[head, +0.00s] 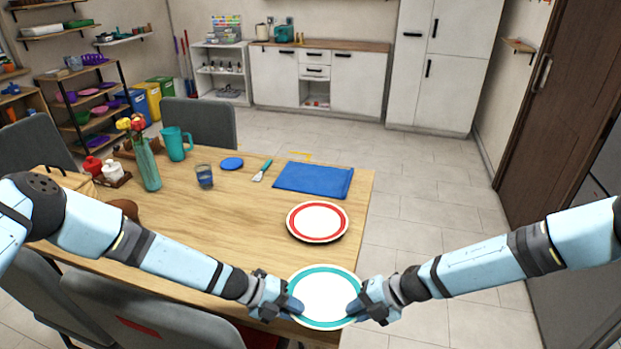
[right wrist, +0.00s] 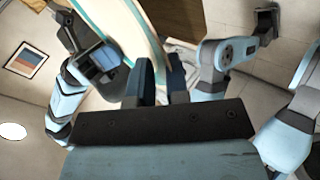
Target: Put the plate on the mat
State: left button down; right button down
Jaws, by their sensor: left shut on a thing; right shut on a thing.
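A white plate with a teal rim (head: 325,295) is held between my two grippers at the table's near right corner. My left gripper (head: 290,303) is shut on its left edge, and my right gripper (head: 358,305) is shut on its right edge. The teal-rimmed plate also shows edge-on in the right wrist view (right wrist: 142,40), between the fingers of my right gripper (right wrist: 160,85). A second white plate with a red rim (head: 318,222) rests on the table just beyond. The blue rectangular mat (head: 313,179) lies flat and empty behind the red-rimmed plate.
On the wooden table (head: 240,240) are a blue coaster (head: 232,164), a teal-handled utensil (head: 262,171), a blue glass (head: 204,176), a teal pitcher (head: 176,144) and a flower vase (head: 149,165). Grey chairs (head: 200,122) stand around it. Floor right of the table is clear.

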aim_at(312, 177)
jog(key=i+l+u, duration=0.25)
jog(key=l, duration=0.3)
jog(key=l+u, duration=0.2)
jog(key=l, duration=0.4)
jog(key=i+l+u, duration=0.15)
jog(key=l, duration=0.2)
jog(key=l+u, duration=0.15)
jog(key=l, duration=0.25)
jog(key=i+l+u, duration=0.15)
jog(key=l, duration=0.25)
jog(key=i+l+u, duration=0.3)
jog(key=l, duration=0.35)
jog(key=i+l+u, duration=0.15)
jog(key=l, duration=0.25)
jog(key=i+l+u, duration=0.35)
jog(key=l, duration=0.35)
jog(key=i+l+u, duration=0.15)
jog(key=l, duration=0.25)
jog(key=i, duration=0.1)
